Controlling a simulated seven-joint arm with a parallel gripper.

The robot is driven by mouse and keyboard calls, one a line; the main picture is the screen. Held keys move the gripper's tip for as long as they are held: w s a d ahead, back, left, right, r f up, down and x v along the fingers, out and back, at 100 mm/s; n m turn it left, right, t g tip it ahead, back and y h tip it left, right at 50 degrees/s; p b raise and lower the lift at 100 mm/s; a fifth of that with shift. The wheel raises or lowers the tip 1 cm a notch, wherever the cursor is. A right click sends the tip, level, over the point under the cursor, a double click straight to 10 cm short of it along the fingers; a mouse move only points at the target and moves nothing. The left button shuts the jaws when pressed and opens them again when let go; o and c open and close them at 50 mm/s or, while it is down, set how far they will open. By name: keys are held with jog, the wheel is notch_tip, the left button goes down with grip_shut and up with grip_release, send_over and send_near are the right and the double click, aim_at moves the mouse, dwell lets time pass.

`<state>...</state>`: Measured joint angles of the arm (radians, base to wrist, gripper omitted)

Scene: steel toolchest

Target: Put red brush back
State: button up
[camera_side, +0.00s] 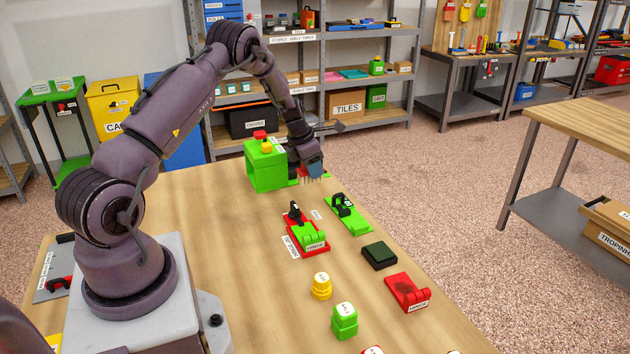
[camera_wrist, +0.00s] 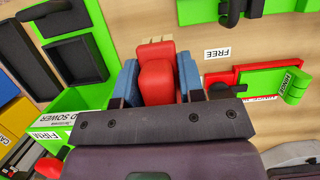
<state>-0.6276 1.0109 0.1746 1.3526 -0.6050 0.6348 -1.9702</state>
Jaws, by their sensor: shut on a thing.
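My gripper (camera_wrist: 157,85) is shut on the red brush (camera_wrist: 156,74), with a blue fingertip on each side of it in the wrist view. The brush's far end points away from the wrist, over the wooden table. In the side view my gripper (camera_side: 311,166) is low at the table's far end, just right of a green box (camera_side: 264,172). Only a little red of the brush (camera_side: 303,171) shows there beside the fingers. I cannot tell whether it touches the table. A green tray with dark recesses (camera_wrist: 101,38) lies left of the brush in the wrist view.
Red and green hinged fixture (camera_side: 308,236) and green fixture with a black clamp (camera_side: 347,214) stand nearer on the table. Yellow (camera_side: 321,286) and green (camera_side: 344,321) knobs, a dark green block (camera_side: 379,255) and a red plate (camera_side: 406,291) follow. Bare wood lies between them.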

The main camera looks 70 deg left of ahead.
jog(key=shift+w+a+f, duration=0.3)
jog(key=shift+w+f, duration=0.1)
jog(key=shift+f, duration=0.2)
jog(key=shift+w+a+f, duration=0.3)
jog(key=shift+w+f, duration=0.05)
jog(key=shift+f, duration=1.65)
jog(key=o, duration=0.9)
jog(key=shift+f, duration=0.15)
